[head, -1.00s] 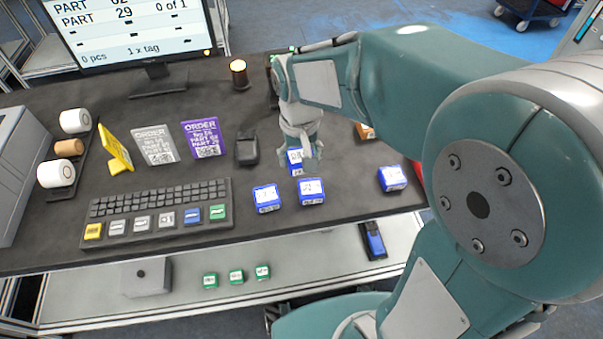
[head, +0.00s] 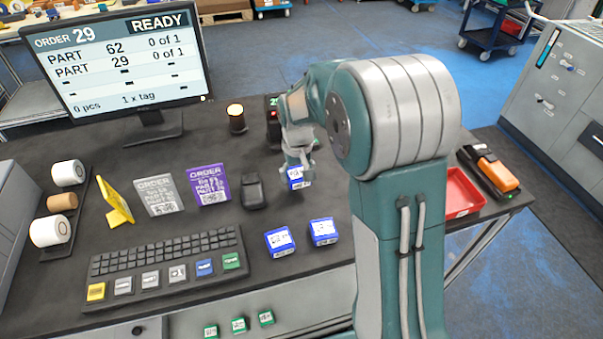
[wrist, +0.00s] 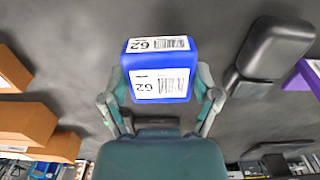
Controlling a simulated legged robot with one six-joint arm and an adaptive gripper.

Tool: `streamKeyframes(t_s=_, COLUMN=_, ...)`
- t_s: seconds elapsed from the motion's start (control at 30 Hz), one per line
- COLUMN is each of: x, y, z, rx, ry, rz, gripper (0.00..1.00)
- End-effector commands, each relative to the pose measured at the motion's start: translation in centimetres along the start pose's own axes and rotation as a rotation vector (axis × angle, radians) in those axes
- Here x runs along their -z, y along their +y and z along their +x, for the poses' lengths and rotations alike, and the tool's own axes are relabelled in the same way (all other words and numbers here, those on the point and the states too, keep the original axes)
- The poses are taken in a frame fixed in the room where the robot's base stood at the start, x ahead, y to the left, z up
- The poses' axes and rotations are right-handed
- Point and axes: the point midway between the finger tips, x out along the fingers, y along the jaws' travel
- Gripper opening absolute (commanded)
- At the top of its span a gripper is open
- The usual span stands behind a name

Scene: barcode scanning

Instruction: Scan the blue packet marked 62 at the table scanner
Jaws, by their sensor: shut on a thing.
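My gripper (head: 298,168) is shut on a blue packet (head: 297,179), held above the dark table. In the wrist view the packet (wrist: 160,85) sits between the fingers, and two white labels reading 62 with barcodes face the camera. A small black device with a slanted head (head: 252,190) stands on the table left of the gripper; it also shows in the wrist view (wrist: 272,48). Another dark device with a green display (head: 273,118) is partly hidden behind my arm. I cannot tell for certain which of them is the scanner.
Two blue packets (head: 280,241) (head: 323,231) lie in front of the gripper. A keyboard (head: 165,263), order cards (head: 208,184) and monitor (head: 120,65) are to the left. A red tray (head: 462,194) is right of my arm. Brown boxes (wrist: 25,122) show in the wrist view.

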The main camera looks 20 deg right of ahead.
Motion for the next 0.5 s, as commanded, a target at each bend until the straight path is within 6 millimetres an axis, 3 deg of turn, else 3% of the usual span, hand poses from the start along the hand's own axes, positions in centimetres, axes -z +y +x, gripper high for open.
streamKeyframes(t_s=0.2, x=1.3, y=0.4, z=1.3, rx=0.003, ry=0.0, rz=0.001, gripper=0.23)
streamKeyframes(t_s=0.5, x=1.6, y=0.1, z=1.6, rx=0.0, ry=0.001, rz=0.001, gripper=0.23)
